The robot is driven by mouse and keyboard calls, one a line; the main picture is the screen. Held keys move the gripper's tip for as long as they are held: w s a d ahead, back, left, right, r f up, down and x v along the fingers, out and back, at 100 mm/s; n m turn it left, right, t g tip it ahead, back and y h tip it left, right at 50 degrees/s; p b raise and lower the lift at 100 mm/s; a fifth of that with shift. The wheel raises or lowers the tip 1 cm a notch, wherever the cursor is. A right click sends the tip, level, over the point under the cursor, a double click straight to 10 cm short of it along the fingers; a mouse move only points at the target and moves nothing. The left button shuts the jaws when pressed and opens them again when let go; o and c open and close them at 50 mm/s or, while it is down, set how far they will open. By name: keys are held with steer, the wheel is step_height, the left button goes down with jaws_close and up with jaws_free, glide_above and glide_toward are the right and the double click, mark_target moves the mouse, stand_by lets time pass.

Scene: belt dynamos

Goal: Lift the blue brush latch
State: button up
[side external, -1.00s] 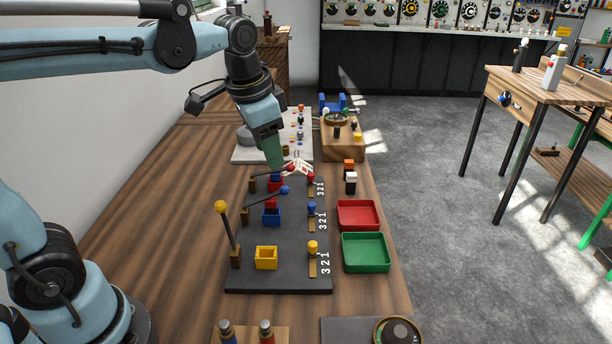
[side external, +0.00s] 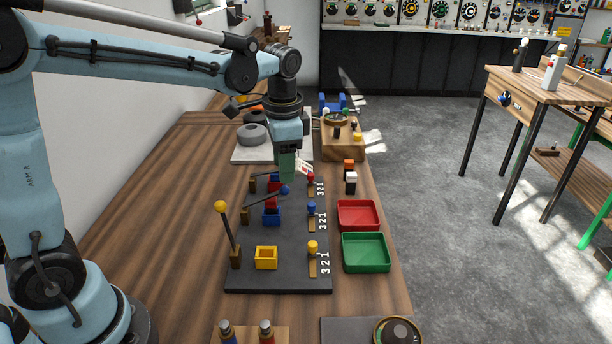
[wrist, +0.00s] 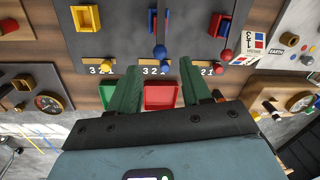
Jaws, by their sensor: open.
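The blue brush latch is a dark lever with a blue ball (side external: 285,190) on its end. It lies low, slanting from a wooden post across the blue box (side external: 271,218), which has a red piece in it. In the wrist view the blue ball (wrist: 160,52) is just ahead of my fingertips, between their lines and not gripped. My gripper (side external: 287,166) has green fingers, is open and empty, and points down just above and behind the ball in the side view. The gap between its fingers (wrist: 160,80) shows in the wrist view.
The yellow latch (side external: 221,208) stands upright at its yellow box (side external: 266,258). A blue knob (side external: 312,208) is right of the blue ball. Red (side external: 359,202) and green (side external: 342,253) trays lie right of the board.

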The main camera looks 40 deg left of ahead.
mark_target(284, 187)
steer(key=shift+w+a+f, duration=0.1)
steer(key=shift+f, duration=1.2)
steer(key=shift+w+a+f, duration=0.1)
steer(key=shift+f, duration=1.2)
jaws_close()
